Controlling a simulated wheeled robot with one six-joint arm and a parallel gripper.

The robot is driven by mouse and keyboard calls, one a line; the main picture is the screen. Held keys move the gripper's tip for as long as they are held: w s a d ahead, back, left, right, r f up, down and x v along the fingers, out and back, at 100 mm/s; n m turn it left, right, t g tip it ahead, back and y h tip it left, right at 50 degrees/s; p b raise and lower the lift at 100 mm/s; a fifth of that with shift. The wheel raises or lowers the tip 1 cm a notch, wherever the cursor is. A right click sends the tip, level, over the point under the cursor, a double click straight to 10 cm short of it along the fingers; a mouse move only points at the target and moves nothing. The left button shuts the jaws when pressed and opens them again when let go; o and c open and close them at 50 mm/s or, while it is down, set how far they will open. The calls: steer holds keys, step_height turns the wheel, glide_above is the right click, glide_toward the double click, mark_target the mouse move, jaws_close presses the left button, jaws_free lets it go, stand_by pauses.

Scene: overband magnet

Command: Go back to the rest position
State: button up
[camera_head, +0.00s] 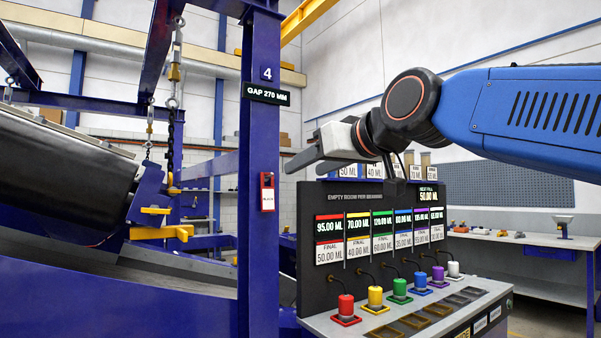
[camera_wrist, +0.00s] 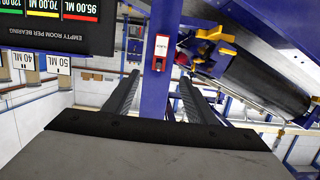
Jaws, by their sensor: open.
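My gripper (camera_head: 306,161) is raised in front of the upper part of the dosing panel, its grey fingers pointing left toward the blue post. In the wrist view its two dark fingers (camera_wrist: 158,98) stand apart with nothing between them, so it is open and empty. My blue arm reaches in from the right in the head view. The blue post (camera_head: 258,150) carries a "4" plate, a "GAP 270 MM" sign (camera_head: 267,95) and a small red box (camera_head: 267,191). In the wrist view the red box (camera_wrist: 160,54) shows beyond the fingers.
The dosing panel (camera_head: 322,277) has coloured readouts and several coloured knobs (camera_head: 375,297) on its ledge. At left, a dark drum (camera_head: 70,165) hangs by chains (camera_head: 171,130) over a blue frame. A workbench (camera_head: 540,240) with small items stands at the right.

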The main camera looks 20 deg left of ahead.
steer(key=shift+s+d+r, duration=0.15)
steer(key=shift+s+d, duration=0.15)
steer(key=shift+d, duration=0.1)
steer(key=s+d+f+m+g+h, duration=0.15)
steer(key=d+f+m+h, duration=0.5)
steer(key=d+f, duration=2.15)
steer(key=s+d+f+m+g+h, duration=0.1)
steer(key=s+d+f, duration=0.4)
steer(key=f, duration=0.4)
steer(key=s+d+f+m+g+h, duration=0.1)
steer(key=s+d+f+h, duration=0.1)
steer(key=s+d+f, duration=0.3)
steer(key=s+d+f+m+g+h, duration=0.1)
steer(key=s+d+f, duration=0.4)
steer(key=f, duration=0.8)
steer(key=s+h, duration=0.1)
steer(key=s, duration=0.2)
steer(key=shift+f+g, duration=0.3)
steer(key=shift+g, duration=0.05)
steer(key=shift+h, duration=0.25)
